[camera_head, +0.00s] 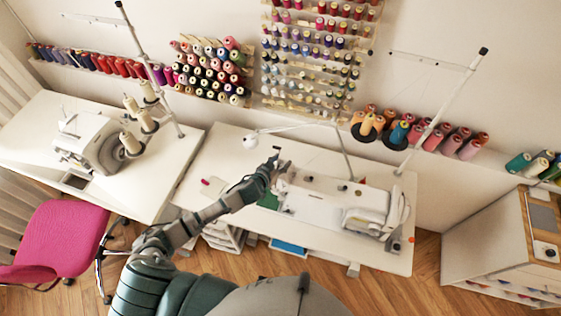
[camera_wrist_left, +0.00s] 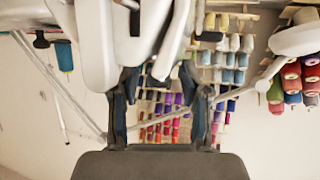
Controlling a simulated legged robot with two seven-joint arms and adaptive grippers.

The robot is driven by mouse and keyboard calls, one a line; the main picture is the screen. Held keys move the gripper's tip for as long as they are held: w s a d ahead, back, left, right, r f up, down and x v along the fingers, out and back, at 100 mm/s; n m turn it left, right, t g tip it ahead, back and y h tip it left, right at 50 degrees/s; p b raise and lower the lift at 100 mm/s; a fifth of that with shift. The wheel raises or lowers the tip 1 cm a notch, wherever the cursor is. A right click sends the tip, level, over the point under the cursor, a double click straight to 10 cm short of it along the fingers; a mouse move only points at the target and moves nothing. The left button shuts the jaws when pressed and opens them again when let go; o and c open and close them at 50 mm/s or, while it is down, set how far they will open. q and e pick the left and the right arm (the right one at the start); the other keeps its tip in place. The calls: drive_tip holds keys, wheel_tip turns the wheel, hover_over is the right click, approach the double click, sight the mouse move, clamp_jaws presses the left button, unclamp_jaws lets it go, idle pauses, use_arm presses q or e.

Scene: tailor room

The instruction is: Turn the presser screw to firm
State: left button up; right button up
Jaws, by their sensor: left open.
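The white sewing machine (camera_head: 325,195) stands on the middle table, its left end beside my left gripper (camera_head: 275,161). In the left wrist view the white machine parts (camera_wrist_left: 98,40) fill the top left, close beyond my left gripper (camera_wrist_left: 158,72). The presser screw cannot be clearly made out; the arm and gripper cover part of the machine's left end. My right gripper is not in view.
The white table (camera_head: 225,160) has free room left of the machine. A second sewing machine (camera_head: 90,140) stands on the left table. A pink chair (camera_head: 62,235) is at lower left. Thread racks (camera_head: 312,50) hang on the wall, and a thin thread stand (camera_head: 440,110) rises behind the machine.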

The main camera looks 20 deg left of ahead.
use_arm(q)
clamp_jaws()
